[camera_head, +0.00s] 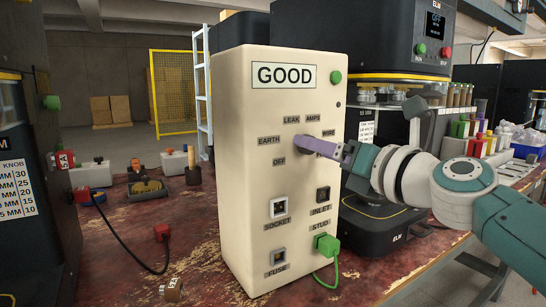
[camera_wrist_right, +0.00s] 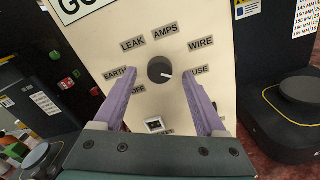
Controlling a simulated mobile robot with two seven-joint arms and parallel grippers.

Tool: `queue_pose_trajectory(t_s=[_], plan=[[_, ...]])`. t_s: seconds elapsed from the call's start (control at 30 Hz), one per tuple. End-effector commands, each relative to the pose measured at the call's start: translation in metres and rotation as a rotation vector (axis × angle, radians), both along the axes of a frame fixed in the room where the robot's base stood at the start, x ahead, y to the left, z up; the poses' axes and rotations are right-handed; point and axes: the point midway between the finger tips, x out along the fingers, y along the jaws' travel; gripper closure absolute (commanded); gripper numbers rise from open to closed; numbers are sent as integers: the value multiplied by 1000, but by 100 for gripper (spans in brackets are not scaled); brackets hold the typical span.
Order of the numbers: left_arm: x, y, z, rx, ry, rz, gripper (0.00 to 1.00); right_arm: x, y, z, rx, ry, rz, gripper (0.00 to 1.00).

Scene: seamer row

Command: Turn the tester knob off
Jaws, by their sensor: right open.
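The tester (camera_head: 240,190) is a tall cream box with a "GOOD" display, standing upright on the worn red bench. Its dark round knob (camera_wrist_right: 160,70) shows in the right wrist view, ringed by the labels EARTH, LEAK, AMPS, WIRE, one ending in "USE", and OFF (camera_wrist_right: 138,90). The knob's white pointer mark points right, towards the "USE" label. My left gripper is out of view.
A green plug (camera_head: 327,244) with a green cable sits in the STUD socket. A black machine (camera_head: 385,218) stands close behind, on the right. A red plug (camera_head: 161,232) on a black lead lies on the bench at left.

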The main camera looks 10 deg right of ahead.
Motion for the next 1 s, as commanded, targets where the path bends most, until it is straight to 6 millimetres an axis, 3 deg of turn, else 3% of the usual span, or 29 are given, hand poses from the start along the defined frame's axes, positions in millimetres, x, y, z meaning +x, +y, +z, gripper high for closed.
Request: queue_pose_trajectory(t_s=[0.4, 1.0], plan=[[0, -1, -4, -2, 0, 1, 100, 7, 3, 0, -1, 1, 0, 28], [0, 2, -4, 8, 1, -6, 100, 7, 3, 0, -1, 1, 0, 95]])
